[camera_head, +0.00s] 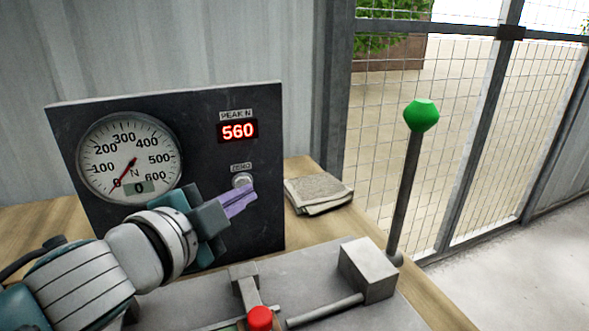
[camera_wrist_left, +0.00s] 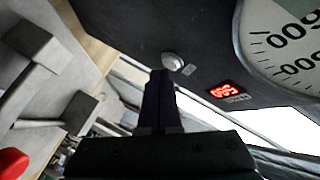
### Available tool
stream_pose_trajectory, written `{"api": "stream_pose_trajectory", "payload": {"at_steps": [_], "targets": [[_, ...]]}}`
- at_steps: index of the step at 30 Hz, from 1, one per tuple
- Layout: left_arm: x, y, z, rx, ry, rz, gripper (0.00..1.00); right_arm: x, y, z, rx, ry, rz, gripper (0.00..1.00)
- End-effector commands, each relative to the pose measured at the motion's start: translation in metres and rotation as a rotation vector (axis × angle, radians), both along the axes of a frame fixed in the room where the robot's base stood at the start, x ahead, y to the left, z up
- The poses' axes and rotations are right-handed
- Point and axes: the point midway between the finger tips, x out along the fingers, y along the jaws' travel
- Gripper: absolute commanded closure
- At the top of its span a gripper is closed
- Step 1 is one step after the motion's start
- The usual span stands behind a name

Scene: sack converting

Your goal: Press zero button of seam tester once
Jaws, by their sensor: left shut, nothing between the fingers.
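The seam tester is a dark upright panel (camera_head: 262,140) on the bench. Its round dial (camera_head: 130,157) has a red needle near 0. Its red display (camera_head: 238,131) under the label PEAK N reads 560. The pale round zero button (camera_head: 242,180) sits below a small ZERO label, and it also shows in the left wrist view (camera_wrist_left: 173,61). My left gripper (camera_head: 250,193) is shut and empty, its purple fingers just in front of and below the button. In the left wrist view the fingertips (camera_wrist_left: 161,76) appear slightly short of the button. Contact is not visible. My right gripper is out of view.
A grey base plate with a metal block (camera_head: 368,268) and a red knob (camera_head: 260,318) lies in front of the panel. A lever with a green knob (camera_head: 421,115) stands at right. A folded cloth (camera_head: 318,193) lies beside the panel. A mesh fence (camera_head: 455,140) is behind.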

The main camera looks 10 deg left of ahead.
Motion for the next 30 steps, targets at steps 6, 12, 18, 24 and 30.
{"api": "stream_pose_trajectory", "payload": {"at_steps": [6, 12, 18, 24, 30], "targets": [[0.0016, 0.0009, 0.0002, 0.000, 0.000, -0.001, 1.00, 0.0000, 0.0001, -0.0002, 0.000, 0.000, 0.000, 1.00], [0.0036, 0.0021, 0.0002, 0.000, 0.000, -0.001, 1.00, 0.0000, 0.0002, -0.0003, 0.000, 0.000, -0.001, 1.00], [0.0054, 0.0036, -0.0002, 0.000, 0.001, -0.001, 1.00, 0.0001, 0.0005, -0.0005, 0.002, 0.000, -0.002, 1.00], [0.0074, 0.0051, -0.0003, 0.000, 0.000, 0.000, 1.00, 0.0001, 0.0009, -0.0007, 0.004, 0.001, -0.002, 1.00], [0.0072, 0.0051, -0.0002, 0.000, 0.000, 0.001, 1.00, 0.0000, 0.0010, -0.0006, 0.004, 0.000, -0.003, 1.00]]}}
